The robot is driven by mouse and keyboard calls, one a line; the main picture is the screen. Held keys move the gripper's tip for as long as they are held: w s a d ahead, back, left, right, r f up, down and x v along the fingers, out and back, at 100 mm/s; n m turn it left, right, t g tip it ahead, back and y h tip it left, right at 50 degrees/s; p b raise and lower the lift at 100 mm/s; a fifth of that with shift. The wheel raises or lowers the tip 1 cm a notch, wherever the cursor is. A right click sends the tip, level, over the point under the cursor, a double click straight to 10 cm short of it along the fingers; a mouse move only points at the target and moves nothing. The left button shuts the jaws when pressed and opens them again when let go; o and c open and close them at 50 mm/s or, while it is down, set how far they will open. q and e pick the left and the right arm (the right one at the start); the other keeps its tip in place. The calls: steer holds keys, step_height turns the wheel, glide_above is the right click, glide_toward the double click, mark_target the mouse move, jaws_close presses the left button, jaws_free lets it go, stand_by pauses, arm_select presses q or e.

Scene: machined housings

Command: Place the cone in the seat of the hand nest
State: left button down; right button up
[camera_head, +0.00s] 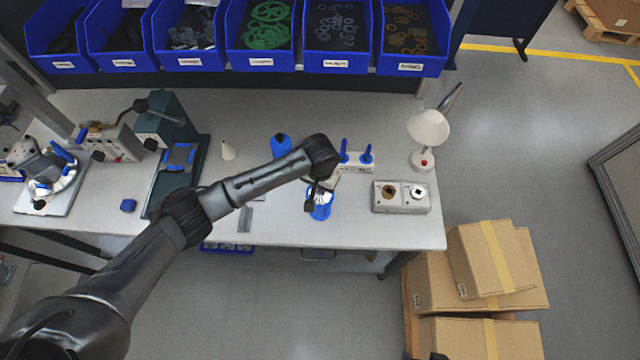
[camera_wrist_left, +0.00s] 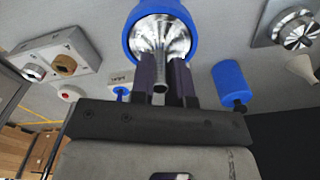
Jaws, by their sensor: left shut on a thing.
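The cone (camera_wrist_left: 162,40) is shiny metal, flaring out from a narrow stem. In the left wrist view, the blue ring of what looks like the hand nest (camera_wrist_left: 189,16) surrounds its wide end. In the head view the blue nest (camera_head: 320,212) stands near the table's front edge, partly under my gripper. My left gripper (camera_head: 322,190) is over it, pointing down. In the left wrist view its dark fingers (camera_wrist_left: 164,82) are shut on the cone's stem. I cannot tell whether the cone rests in the seat or is just above it. My right gripper is not in view.
A grey two-socket block (camera_head: 401,197) stands to the right, a white lamp (camera_head: 428,128) behind it. A blue cylinder (camera_head: 281,145) and a block with blue-handled pieces (camera_head: 356,160) stand behind the nest. A white conical piece (camera_head: 228,150) stands left. Blue bins (camera_head: 261,62) line the back.

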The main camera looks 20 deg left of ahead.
arm_select(q)
steer(key=shift+f, duration=0.15)
steer(key=c, duration=1.1)
jaws_free()
step_height(320, 180, up, 11)
steer(key=shift+f, duration=0.1)
steer(key=shift+r, duration=0.75)
